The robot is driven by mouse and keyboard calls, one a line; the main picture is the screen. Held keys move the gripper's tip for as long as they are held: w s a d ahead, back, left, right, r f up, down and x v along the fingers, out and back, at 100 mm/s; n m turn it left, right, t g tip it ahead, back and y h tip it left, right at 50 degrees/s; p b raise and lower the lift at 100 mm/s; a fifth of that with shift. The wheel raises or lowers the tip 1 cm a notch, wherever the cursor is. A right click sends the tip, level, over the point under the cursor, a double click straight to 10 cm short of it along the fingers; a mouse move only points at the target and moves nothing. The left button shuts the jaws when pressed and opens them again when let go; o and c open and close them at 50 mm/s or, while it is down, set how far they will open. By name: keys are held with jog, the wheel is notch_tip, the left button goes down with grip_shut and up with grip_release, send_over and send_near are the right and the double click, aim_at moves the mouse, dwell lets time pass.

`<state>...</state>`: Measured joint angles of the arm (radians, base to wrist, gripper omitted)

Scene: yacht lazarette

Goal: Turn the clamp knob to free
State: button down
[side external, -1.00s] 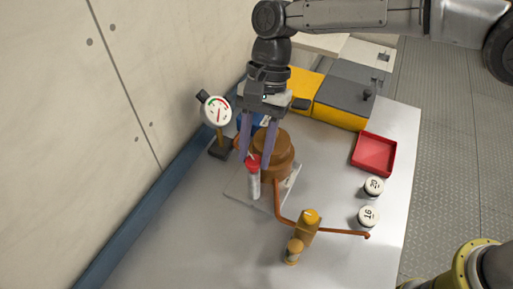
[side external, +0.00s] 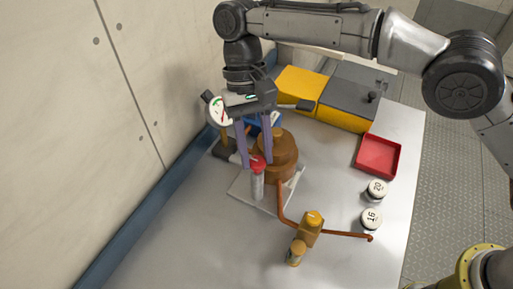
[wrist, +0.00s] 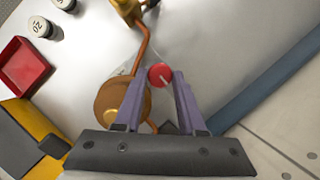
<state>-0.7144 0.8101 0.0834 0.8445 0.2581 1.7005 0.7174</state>
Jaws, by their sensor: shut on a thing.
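The clamp knob (side external: 257,164) is a red cap on top of an upright grey post (side external: 257,186), beside a brown stepped cylinder (side external: 281,162) on a pale base plate. In the wrist view the red knob (wrist: 160,75) carries a white pointer line slanting toward the lower right. My gripper (side external: 256,160) points down, with its two purple fingers on opposite sides of the knob. In the wrist view my gripper (wrist: 162,78) is shut on the knob at its fingertips. No labels for the knob's positions are readable.
A dial gauge (side external: 221,111) stands close behind my gripper, near the wall. A copper pipe (side external: 345,234) with a brass valve (side external: 310,226) runs in front. A red tray (side external: 378,157), two numbered white discs (side external: 371,219) and a yellow box (side external: 302,91) lie right and behind.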

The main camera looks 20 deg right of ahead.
dwell(0.5)
jog(key=c, duration=0.5)
grip_release()
jog(key=shift+r, duration=0.3)
notch_tip(320, 180, up, 2)
jog(key=shift+r, duration=0.15)
jog(key=s+d+r, duration=0.9)
jog(key=d+r, duration=0.1)
jog(key=shift+s, duration=0.3)
jog(key=shift+d, duration=0.1)
